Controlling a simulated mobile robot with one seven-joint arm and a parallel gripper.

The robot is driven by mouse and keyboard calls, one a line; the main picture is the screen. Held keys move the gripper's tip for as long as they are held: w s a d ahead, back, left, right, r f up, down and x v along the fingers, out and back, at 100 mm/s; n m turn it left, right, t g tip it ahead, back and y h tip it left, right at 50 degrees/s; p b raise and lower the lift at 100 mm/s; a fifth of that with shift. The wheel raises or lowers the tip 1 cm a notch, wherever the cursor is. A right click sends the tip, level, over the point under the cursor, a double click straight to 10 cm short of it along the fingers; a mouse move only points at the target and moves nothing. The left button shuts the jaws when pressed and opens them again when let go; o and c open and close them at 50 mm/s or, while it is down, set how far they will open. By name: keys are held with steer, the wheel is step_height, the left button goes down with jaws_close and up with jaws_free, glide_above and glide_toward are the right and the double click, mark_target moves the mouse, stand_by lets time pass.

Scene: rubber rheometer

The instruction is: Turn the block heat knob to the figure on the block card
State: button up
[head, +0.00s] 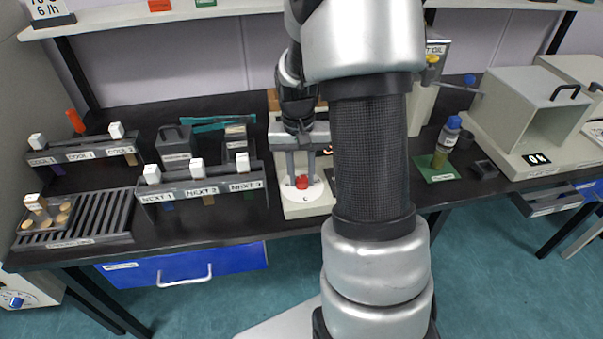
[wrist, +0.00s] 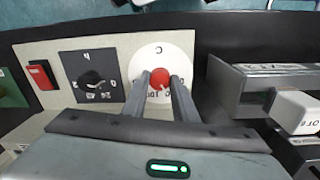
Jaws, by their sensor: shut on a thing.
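A red knob (wrist: 160,78) sits at the centre of a white round dial (wrist: 172,54) marked C on a pale panel in the wrist view. The red knob (head: 302,183) and white dial (head: 315,192) also show in the head view, low on the pale machine at the bench's middle. My gripper (wrist: 161,82) is shut on the red knob, one finger on each side. The fingers hide part of the dial's figures, so the setting cannot be read. No block card is legible in these views.
A black dial plate with a black knob (wrist: 92,78) and a red switch (wrist: 38,74) are on the same panel. The NEXT rack (head: 202,187) stands left of the machine. A bottle (head: 448,135) stands on a green mat to the right.

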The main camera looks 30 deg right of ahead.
mark_target(299, 179)
steer(key=shift+m, duration=0.3)
steer(key=o, duration=1)
steer(key=shift+o, duration=0.2)
step_height(299, 179, up, 18)
steer(key=p, duration=0.3)
steer(key=shift+w+a+f, duration=0.2)
steer(key=shift+a+f, duration=0.05)
steer(key=shift+a, duration=0.05)
steer(key=s+a+r+n+t, duration=0.35)
steer(key=s+a, duration=0.25)
steer(key=s, duration=0.3)
steer(key=s+a+r+n+t, duration=0.35)
steer(key=s+a, duration=0.25)
steer(key=s, duration=0.2)
step_height(299, 179, up, 13)
steer(key=m+g+p, duration=0.1)
steer(key=p, duration=1.2)
steer(key=shift+r+p, duration=0.15)
steer(key=shift+p, duration=0.15)
